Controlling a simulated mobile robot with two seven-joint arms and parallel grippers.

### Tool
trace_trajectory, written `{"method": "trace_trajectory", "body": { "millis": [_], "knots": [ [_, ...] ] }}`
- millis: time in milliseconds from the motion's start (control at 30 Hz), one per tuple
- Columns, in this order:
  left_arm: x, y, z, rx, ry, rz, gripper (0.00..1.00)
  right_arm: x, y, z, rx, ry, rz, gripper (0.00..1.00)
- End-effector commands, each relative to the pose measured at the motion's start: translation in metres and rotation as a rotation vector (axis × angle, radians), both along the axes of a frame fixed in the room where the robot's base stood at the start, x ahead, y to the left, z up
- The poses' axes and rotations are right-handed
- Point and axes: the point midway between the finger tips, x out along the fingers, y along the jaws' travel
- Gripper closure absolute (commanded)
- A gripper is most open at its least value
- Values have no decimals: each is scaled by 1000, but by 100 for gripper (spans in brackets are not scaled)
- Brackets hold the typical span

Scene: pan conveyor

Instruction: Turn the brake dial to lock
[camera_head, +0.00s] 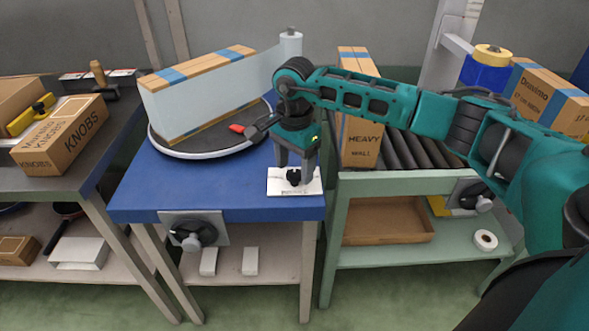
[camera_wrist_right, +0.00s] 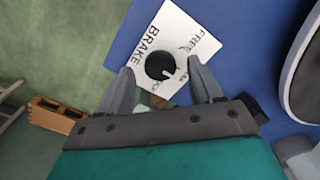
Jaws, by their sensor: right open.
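The brake dial is a round black knob (camera_head: 293,177) on a white plate (camera_head: 312,188) at the front right corner of the blue table. In the right wrist view the knob (camera_wrist_right: 158,62) carries a white pointer mark aimed toward the plate's lower right edge. The plate (camera_wrist_right: 172,22) reads BRAKE and FREE; smaller lettering near the pointer is too blurred or covered to read. My right gripper (camera_head: 295,166) is open and points down over the dial. In the right wrist view its fingers (camera_wrist_right: 161,70) stand on either side of the knob; contact is unclear. My left gripper is not in view.
A round turntable (camera_head: 185,153) holding a wrapped box (camera_head: 205,97) and a red-handled part (camera_head: 237,128) lies behind the dial. A second black knob (camera_head: 193,232) is on the table's front.

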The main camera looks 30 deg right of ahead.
Motion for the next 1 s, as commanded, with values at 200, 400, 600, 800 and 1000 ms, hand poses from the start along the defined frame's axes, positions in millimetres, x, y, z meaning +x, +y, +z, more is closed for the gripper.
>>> {"method": "trace_trajectory", "body": {
  "millis": [200,400,600,800,1000],
  "knots": [
    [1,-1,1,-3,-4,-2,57,0,0,-12,1,0,0,35],
    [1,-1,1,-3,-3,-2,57,0,0,-12,1,0,0,35],
    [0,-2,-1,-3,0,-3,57,0,0,-12,1,0,0,51],
    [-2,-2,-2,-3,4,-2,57,0,0,-12,1,0,0,70],
    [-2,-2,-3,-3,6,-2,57,0,0,-12,1,0,0,89]
  ]
}}
